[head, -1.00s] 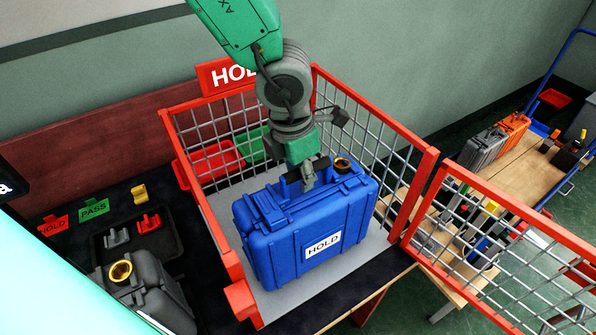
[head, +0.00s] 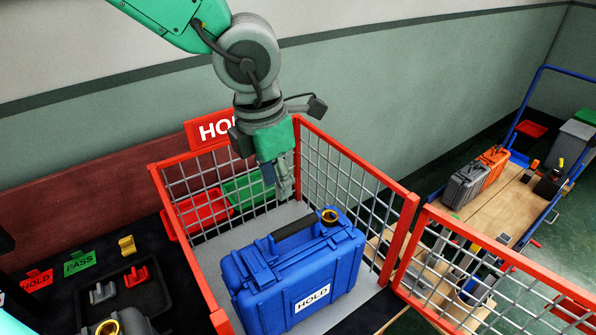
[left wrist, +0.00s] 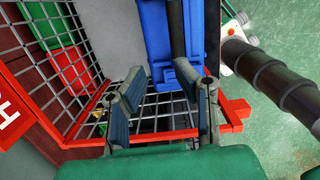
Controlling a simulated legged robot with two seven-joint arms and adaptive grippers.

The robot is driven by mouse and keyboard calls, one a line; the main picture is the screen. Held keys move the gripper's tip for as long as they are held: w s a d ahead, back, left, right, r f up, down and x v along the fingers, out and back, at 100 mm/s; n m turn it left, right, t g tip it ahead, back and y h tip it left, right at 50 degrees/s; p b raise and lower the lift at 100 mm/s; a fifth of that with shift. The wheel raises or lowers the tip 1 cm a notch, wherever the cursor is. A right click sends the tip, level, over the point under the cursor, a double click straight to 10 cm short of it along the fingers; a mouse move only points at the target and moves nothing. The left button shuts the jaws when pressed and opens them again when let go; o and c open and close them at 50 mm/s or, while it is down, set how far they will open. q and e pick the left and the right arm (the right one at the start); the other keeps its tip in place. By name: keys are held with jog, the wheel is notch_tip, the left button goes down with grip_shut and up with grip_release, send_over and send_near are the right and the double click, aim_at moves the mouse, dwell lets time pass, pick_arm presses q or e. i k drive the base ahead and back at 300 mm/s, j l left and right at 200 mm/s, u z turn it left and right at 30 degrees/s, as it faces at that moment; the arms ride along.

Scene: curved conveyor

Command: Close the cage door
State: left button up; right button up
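The red-framed wire cage (head: 352,158) stands with a blue case (head: 295,268) inside on its grey floor. The case is upright, labelled HOLD, with a dark handle on top. The cage door (head: 500,258) is a red-framed mesh panel swung wide open to the right of the cage's right post. My left gripper (head: 278,180) hangs over the back of the cage, above and behind the case, apart from its handle. In the left wrist view the left gripper's fingers (left wrist: 162,88) are spread with nothing between them, and the blue case (left wrist: 172,30) lies beyond. My right gripper does not show.
A red HOLD sign (head: 215,128) is on the cage's back. Red and green bins (head: 245,190) are behind the mesh. A cart (head: 505,200) with grey and orange cases stands at right, beyond the door.

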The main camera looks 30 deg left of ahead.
aim_at(579, 318)
jog(key=k+l, duration=0.65)
jog(key=k, duration=0.25)
